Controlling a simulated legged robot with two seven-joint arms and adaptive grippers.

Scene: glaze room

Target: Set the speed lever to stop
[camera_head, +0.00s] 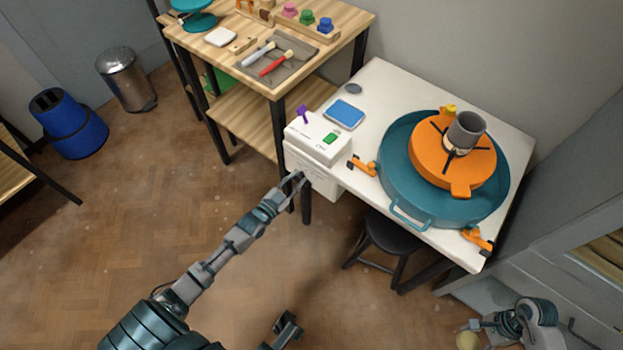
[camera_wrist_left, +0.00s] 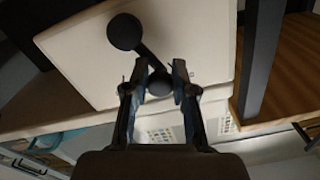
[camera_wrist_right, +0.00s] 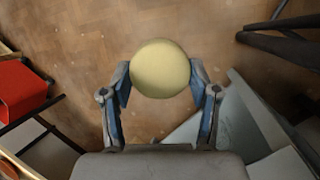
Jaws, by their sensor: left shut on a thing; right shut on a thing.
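The white control box (camera_head: 318,140) stands at the left edge of the white table. The speed lever, a black bar with a round dark disc at its upper-left end, shows on the box's side face in the left wrist view (camera_wrist_left: 124,32). The bar slants down to a smaller dark round end between my left fingers. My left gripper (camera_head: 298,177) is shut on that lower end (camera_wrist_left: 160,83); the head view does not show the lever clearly. My right gripper (camera_wrist_right: 160,95) is shut on a pale yellow ball-like thing (camera_wrist_right: 160,68), low at the bottom right of the head view.
A teal basin (camera_head: 395,170) with an orange wheel (camera_head: 425,160) and a grey cylinder (camera_head: 466,131) fills the table's right. A black stool (camera_head: 388,236) is below. A wooden workbench (camera_head: 350,27) stands behind left.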

